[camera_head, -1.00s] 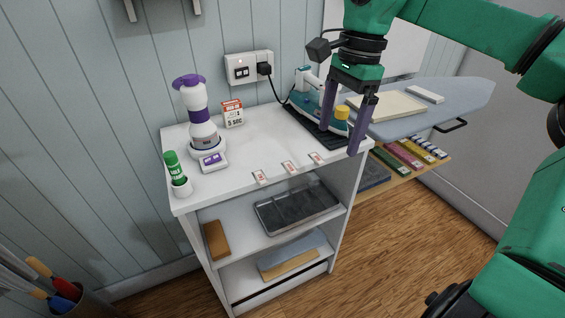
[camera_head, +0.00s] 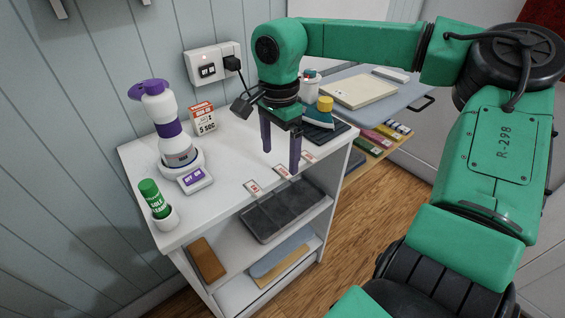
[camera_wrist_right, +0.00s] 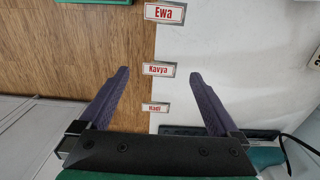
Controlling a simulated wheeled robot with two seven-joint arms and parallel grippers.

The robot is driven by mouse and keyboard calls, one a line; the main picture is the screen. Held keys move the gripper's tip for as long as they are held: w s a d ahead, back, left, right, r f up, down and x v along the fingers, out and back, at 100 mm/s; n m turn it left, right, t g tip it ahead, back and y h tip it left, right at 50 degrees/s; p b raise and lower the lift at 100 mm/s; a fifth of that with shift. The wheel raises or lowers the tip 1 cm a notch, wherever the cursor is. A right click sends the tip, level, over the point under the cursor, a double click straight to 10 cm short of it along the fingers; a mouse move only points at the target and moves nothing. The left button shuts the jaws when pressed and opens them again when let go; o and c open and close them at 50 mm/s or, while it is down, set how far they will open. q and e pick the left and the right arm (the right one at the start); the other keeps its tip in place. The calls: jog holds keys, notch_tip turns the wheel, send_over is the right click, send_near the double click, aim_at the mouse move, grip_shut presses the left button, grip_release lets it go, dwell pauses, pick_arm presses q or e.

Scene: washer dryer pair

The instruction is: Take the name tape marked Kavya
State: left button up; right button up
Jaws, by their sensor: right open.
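The name tape marked Kavya (camera_wrist_right: 159,69) lies flat at the counter's front edge in the right wrist view, its red lettering readable. It is the middle tape (camera_head: 281,170) of three in the head view. The Ewa tape (camera_wrist_right: 164,13) lies to one side, and a third tape (camera_wrist_right: 155,107) with small, hard-to-read lettering lies to the other. My right gripper (camera_head: 281,161) is open and empty, fingers pointing down near the middle tape. In the wrist view the Kavya tape shows between its fingertips (camera_wrist_right: 160,73). My left gripper is not in view.
An iron (camera_head: 318,115) on a dark mat (camera_head: 325,133) stands behind the right gripper.

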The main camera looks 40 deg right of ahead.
aim_at(282, 173)
jog(key=f, duration=0.3)
jog(key=shift+s+d, duration=0.2)
jog(key=shift+d, duration=0.05)
jog(key=shift+w+f, duration=0.1)
jog(key=shift+f, duration=0.25)
jog(key=c, duration=1.4)
